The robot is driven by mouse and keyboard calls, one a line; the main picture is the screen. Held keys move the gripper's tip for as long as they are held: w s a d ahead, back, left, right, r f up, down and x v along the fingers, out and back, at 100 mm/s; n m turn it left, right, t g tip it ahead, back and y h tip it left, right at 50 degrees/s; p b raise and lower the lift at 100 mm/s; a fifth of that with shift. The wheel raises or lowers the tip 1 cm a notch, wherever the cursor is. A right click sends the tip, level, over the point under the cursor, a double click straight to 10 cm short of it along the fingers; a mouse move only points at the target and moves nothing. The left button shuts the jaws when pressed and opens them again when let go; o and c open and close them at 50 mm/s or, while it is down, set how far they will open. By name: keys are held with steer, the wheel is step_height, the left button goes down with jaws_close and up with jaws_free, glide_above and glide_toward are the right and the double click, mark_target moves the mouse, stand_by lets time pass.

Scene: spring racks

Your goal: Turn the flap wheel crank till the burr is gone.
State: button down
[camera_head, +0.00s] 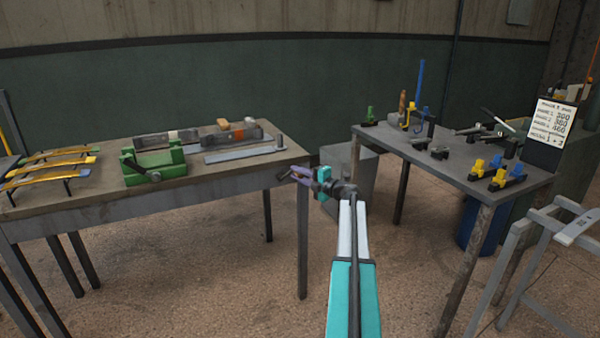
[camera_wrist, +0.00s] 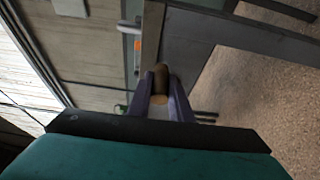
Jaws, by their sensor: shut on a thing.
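My gripper (camera_head: 290,172) is beyond the right end of the left bench, around the height of its top. Its purple fingers are shut on a short brown cylinder (camera_wrist: 160,82), seen between the fingertips in the wrist view. The cylinder looks like a handle grip, but I cannot tell whether it belongs to the flap wheel crank. In the head view it is too small to make out. I cannot clearly pick out the flap wheel or the burr in either view.
The left bench (camera_head: 150,216) carries a green vise (camera_head: 155,162), yellow leaf springs (camera_head: 55,170) and a flat grey bar (camera_head: 240,153). The right table (camera_head: 455,165) holds small blue and yellow fixtures and a number card (camera_head: 553,121). Open floor lies between them.

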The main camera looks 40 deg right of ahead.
steer(key=shift+r+n, duration=0.35)
steer(key=shift+n, duration=0.05)
steer(key=shift+w+a, duration=0.1)
steer(key=shift+a, duration=0.05)
steer(key=c, duration=1.6)
jaws_free()
steer(key=s, duration=0.9)
steer(key=s+d+p, duration=0.1)
steer(key=s, duration=0.4)
steer(key=shift+r, duration=0.25)
steer(key=shift+w+a, duration=0.1)
steer(key=shift+w, duration=0.05)
